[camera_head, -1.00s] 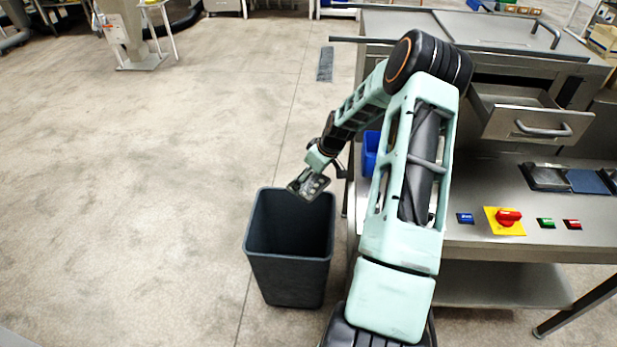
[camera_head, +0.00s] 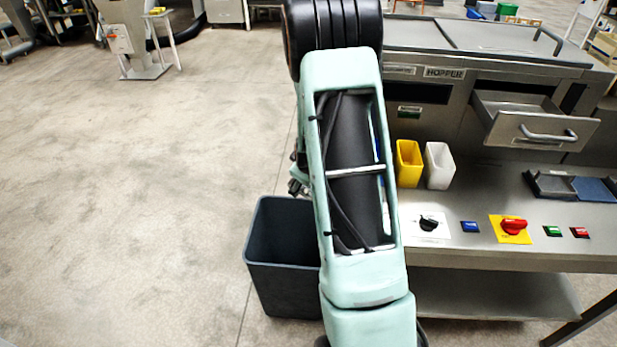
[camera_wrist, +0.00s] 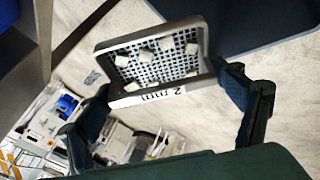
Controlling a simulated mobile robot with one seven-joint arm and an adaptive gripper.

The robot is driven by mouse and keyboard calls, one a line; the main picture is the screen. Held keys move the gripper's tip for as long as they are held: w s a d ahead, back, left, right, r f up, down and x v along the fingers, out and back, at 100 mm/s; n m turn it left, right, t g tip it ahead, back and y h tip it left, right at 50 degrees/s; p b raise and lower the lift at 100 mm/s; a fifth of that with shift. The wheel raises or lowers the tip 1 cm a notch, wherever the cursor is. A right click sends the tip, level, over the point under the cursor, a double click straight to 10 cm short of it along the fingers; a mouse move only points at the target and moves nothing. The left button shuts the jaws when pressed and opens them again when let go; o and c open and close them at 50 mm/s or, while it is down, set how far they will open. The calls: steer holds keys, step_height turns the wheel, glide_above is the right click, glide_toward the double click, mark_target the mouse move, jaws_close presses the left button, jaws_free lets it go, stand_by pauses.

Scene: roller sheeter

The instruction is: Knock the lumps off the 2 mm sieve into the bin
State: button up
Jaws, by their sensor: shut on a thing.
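The 2 mm sieve (camera_wrist: 155,65) is a small grey tray with a perforated mesh and a white "2 mm" label on its near edge. Several pale lumps (camera_wrist: 165,43) lie on its mesh. My gripper (camera_wrist: 165,95) is shut on the sieve, a finger at each side. In the head view my arm hides the sieve and most of the gripper. The bin (camera_head: 283,292) is dark, open-topped and stands on the floor left of the machine. My arm covers its right side. A dark surface at the wrist view's top right may be the bin.
The steel machine table (camera_head: 480,190) stands to the right, with a yellow container (camera_head: 409,165), a white container (camera_head: 438,167) and a row of controls including a red switch (camera_head: 513,226). An open drawer (camera_head: 530,125) juts out above. The floor (camera_head: 130,200) left of the bin is clear.

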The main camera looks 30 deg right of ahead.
steer(key=r+h, duration=0.1)
steer(key=r+t+p, duration=0.1)
steer(key=r+h, duration=0.1)
steer(key=shift+s+a+r+n+t+h, duration=0.15)
steer(key=shift+a+r+n+t+h, duration=0.15)
steer(key=shift+a, duration=0.1)
steer(key=shift+a+f+h+b, duration=0.1)
steer(key=shift+f+h+b, duration=0.2)
steer(key=shift+b, duration=0.1)
steer(key=shift+s+a+n+t+h+b, duration=0.25)
steer(key=shift+t+h+b, duration=0.35)
steer(key=shift+b, duration=0.4)
steer(key=t+h+b, duration=0.1)
steer(key=b, duration=0.2)
steer(key=a+n+t+h+b, duration=0.1)
steer(key=b, duration=0.2)
steer(key=t+h+b, duration=0.1)
steer(key=b, duration=0.2)
steer(key=shift+s+a+r+n+h+b, duration=0.25)
steer(key=shift+s+n+h+b, duration=0.05)
steer(key=shift+s+n, duration=0.05)
steer(key=t+h+b, duration=0.1)
steer(key=b, duration=0.2)
steer(key=f+n+t+h+b, duration=0.1)
steer(key=b, duration=0.3)
steer(key=n+t+b, duration=0.1)
steer(key=t+b, duration=0.1)
steer(key=b, duration=0.2)
steer(key=shift+s+a+f+h, duration=0.2)
steer(key=shift+a+f+h, duration=0.2)
